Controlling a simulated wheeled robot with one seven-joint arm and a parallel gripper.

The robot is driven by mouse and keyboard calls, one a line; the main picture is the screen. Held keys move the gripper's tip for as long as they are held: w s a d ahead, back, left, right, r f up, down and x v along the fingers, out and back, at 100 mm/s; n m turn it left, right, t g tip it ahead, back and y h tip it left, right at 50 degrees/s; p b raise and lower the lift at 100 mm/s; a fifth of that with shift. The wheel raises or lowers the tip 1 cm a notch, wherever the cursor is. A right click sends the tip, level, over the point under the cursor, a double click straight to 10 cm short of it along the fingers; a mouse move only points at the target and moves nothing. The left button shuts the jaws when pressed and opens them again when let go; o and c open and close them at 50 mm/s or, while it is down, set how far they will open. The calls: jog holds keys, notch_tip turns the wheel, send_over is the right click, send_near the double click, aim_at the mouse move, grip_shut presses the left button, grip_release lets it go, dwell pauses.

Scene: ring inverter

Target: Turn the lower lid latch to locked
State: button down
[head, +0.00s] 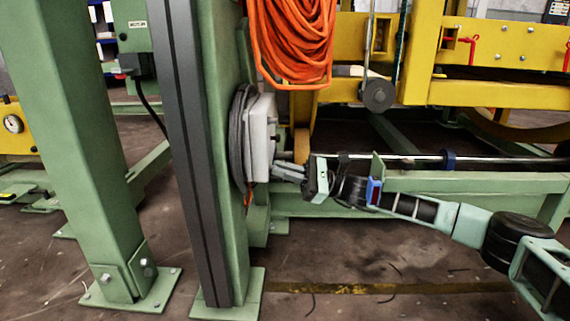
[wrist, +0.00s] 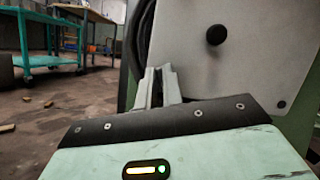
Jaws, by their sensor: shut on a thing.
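A pale grey box with a flat lid (head: 262,137) is mounted on the side of a green post. The lid (wrist: 255,60) fills the upper right of the wrist view, with a round black knob (wrist: 216,34) on it. My gripper (head: 277,170) reaches in from the right at the box's lower edge. In the wrist view its fingers (wrist: 160,86) are close together at the lid's lower left edge. They are shut on the lower lid latch, which the fingers hide, so its angle cannot be read.
A coiled orange hose (head: 292,40) hangs above the box. A dark cable loop (head: 238,140) lies behind it. Green posts (head: 75,150) stand at left, and a green rail (head: 460,182) runs behind my arm. The floor (head: 390,255) below is mostly open.

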jog(key=c, duration=1.5)
grip_release()
jog(key=shift+c, duration=0.2)
jog(key=p+v, duration=0.7)
jog(key=v, duration=1)
jog(key=shift+d+p, duration=0.15)
jog(key=shift+p, duration=0.2)
jog(key=shift+f, duration=0.1)
